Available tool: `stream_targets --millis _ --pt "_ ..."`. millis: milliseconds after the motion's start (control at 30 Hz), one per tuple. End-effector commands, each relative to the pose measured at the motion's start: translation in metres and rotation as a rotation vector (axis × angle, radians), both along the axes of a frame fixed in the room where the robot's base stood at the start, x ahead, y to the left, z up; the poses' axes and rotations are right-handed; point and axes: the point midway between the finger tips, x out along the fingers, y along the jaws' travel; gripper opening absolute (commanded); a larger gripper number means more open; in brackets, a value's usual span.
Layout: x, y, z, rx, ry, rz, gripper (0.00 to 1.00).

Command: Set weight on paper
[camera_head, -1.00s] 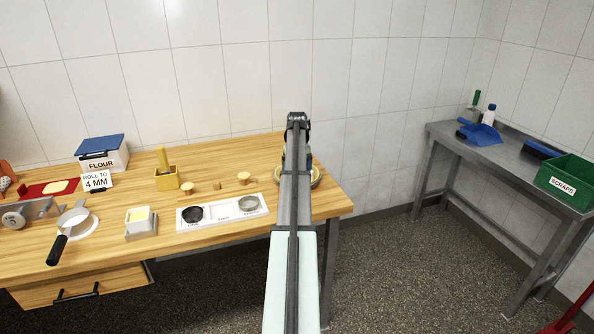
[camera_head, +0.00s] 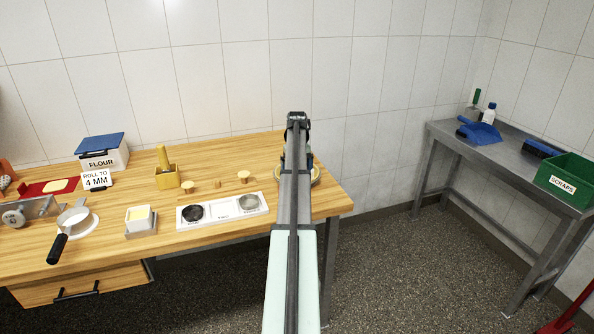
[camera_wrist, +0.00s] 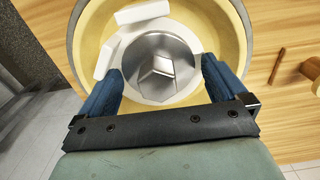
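In the wrist view a round, shiny metal weight (camera_wrist: 160,62) with a faceted top sits inside a yellow dough-lined round tin (camera_wrist: 236,35). In the head view my gripper (camera_head: 297,125) is over the table's right end, and my arm hides most of the tin (camera_head: 315,174).
The wooden table (camera_head: 120,205) holds a white tray (camera_head: 222,211) with round wells, small wooden-knobbed pieces (camera_head: 244,177), a yellow block holder (camera_head: 167,178) and a flour box (camera_head: 103,157). A metal side table (camera_head: 500,155) with a green scraps bin (camera_head: 567,182) stands right.

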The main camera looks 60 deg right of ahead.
Motion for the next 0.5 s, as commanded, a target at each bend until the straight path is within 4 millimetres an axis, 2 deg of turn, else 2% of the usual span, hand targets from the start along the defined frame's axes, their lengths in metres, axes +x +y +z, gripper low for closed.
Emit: stream_targets --millis 133,267,500 --pt "0.000 0.000 0.001 0.000 0.001 -0.001 1.00" --pt "0.000 -0.001 0.012 -0.001 0.001 -0.001 1.00" --pt "0.000 -0.001 0.055 -0.002 -0.001 0.000 1.00"
